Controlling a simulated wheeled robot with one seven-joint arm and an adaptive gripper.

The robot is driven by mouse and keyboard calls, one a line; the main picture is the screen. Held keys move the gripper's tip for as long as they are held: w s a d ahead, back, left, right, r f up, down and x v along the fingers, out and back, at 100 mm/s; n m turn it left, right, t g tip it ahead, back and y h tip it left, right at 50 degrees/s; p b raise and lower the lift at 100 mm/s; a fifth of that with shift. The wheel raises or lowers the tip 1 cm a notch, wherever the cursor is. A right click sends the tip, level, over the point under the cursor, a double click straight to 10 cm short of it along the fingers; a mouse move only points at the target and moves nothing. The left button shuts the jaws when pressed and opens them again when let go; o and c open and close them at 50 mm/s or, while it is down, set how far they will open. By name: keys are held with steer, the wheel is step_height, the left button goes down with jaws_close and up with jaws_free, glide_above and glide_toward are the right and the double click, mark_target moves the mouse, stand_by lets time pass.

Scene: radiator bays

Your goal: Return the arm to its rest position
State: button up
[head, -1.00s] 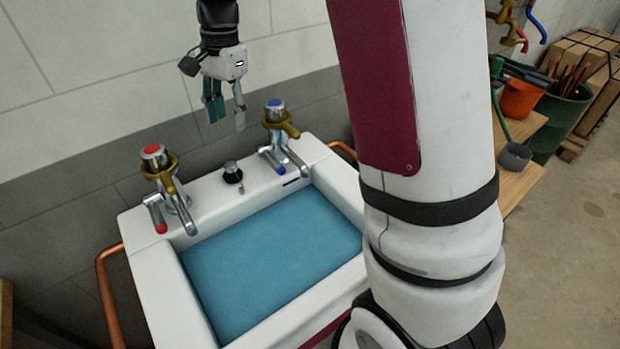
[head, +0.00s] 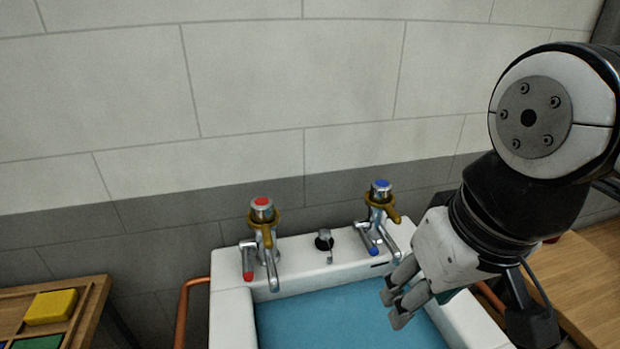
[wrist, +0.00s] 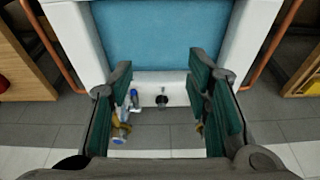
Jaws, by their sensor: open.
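My gripper (head: 395,305) is in front of and above the right part of the sink in the head view, with its fingers pointing down and to the left. In the wrist view my gripper (wrist: 165,85) is open, its two green-padded fingers apart with nothing between them. The white sink (head: 232,318) is full of blue water (head: 335,322). My arm comes in from the right side of the head view.
The red-topped tap (head: 262,210) and blue-topped tap (head: 380,190) stand on the sink's back ledge, with a small knob (head: 323,240) between them. A tray with a yellow block (head: 50,307) is at left. A wooden bench (head: 600,270) is at right. The wall above is clear.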

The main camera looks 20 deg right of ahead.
steer(key=shift+s+f, duration=0.1)
steer(key=shift+s, duration=0.1)
steer(key=shift+t, duration=0.6)
step_height(320, 180, up, 6)
steer(key=p, duration=0.4)
steer(key=shift+w+f, duration=0.1)
steer(key=shift+f, duration=0.05)
steer(key=shift+d, duration=0.1)
